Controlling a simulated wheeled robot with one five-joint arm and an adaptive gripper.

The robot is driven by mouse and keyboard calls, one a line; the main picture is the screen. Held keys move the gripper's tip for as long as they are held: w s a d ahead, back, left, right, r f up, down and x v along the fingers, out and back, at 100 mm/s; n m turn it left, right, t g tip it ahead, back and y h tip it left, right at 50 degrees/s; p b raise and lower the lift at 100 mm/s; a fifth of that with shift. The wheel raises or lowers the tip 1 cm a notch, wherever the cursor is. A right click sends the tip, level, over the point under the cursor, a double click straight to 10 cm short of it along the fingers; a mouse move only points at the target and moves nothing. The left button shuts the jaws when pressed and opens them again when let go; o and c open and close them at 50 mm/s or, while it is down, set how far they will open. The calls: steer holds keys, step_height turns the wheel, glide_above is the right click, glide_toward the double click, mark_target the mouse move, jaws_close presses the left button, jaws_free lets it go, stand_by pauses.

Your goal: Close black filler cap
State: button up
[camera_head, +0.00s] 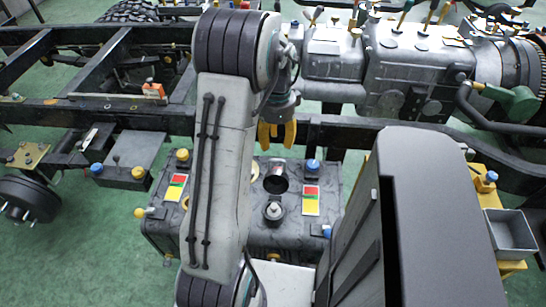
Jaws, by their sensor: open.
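The dark grey tank box (165,232) stands below the chassis rail, partly hidden by my arm. On its top is a round black filler (275,184) with a dark face. I cannot tell clearly which part is the cap and which the opening, or whether a lid stands raised at its back edge. My gripper (277,146) has yellow fingers spread apart, with nothing seen between them. In the picture it is just above the filler, and it looks apart from it.
A grey knob (273,211) stands in front of the filler. Red-yellow labels (311,199) and a blue cap (313,165) are beside it. The black chassis rail (345,131) runs behind. A grey engine (375,65) is at the back right. A grey bin (511,232) stands far right.

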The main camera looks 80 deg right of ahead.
mark_target(275, 161)
steer(key=shift+m, duration=1.1)
steer(key=shift+a+f+m, duration=0.1)
steer(key=shift+f+m, duration=0.2)
steer(key=shift+a+f+p, duration=0.2)
steer(key=shift+f+p, duration=0.55)
steer(key=shift+f, duration=2.65)
steer(key=shift+c, duration=0.2)
jaws_close()
steer(key=shift+a, duration=0.1)
